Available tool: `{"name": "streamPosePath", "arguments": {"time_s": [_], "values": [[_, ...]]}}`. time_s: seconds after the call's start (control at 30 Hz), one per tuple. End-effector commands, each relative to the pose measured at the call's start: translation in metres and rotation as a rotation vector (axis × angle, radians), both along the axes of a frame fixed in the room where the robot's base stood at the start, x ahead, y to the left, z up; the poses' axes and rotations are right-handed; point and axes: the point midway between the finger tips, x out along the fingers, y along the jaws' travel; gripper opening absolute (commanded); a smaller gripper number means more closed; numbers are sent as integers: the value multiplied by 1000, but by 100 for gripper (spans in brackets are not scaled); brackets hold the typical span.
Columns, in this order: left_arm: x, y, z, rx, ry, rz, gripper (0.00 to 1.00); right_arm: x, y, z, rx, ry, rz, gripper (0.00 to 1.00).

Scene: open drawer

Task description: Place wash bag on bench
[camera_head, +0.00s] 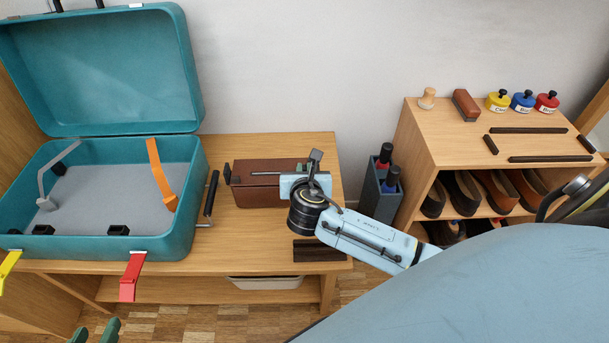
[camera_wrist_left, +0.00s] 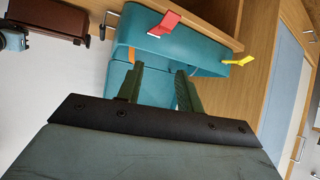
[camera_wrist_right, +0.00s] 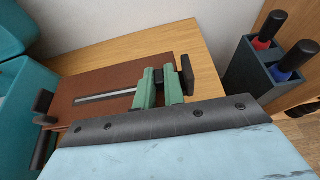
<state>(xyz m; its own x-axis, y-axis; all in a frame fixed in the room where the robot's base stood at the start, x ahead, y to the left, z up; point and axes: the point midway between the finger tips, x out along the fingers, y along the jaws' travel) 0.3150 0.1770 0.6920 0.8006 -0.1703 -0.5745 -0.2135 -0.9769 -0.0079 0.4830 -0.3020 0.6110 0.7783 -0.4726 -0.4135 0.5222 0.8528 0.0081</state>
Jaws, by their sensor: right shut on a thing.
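The brown wash bag (camera_head: 265,194) is over the right part of the wooden bench (camera_head: 262,240), right of the suitcase. It also shows in the right wrist view (camera_wrist_right: 88,80) and left wrist view (camera_wrist_left: 55,18). A pale strip runs along its top, with a dark tab at each end. I cannot tell whether its underside touches the bench. My right gripper (camera_wrist_right: 160,86) is shut on the bag's top near its right end; its fingers hide the part held. My left gripper (camera_wrist_left: 158,88) is open and empty, in front of the suitcase at the head view's bottom left (camera_head: 95,332).
An open teal suitcase (camera_head: 120,247) fills the bench's left, with a red latch (camera_head: 132,277) and orange strap (camera_head: 162,175). A dark bottle holder (camera_head: 378,195) and a shoe rack (camera_head: 425,150) stand to the right. A dark strip (camera_head: 318,250) lies at the bench's front right.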

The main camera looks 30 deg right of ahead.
Motion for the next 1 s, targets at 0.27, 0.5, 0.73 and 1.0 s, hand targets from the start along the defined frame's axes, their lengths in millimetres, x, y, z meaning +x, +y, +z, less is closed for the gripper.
{"name": "streamPosePath", "arguments": {"time_s": [0.27,0.5,0.73,1.0], "values": [[16,-9,21,-40,-151,-12,36,1,0,-9,0,-4,0,0],[16,-9,22,-40,-153,-12,36,1,0,-9,0,-4,0,0],[16,-9,21,-39,-148,-12,36,0,0,-12,0,0,1,24],[16,-8,21,-37,-147,-11,36,0,0,-12,0,0,0,32]]}}
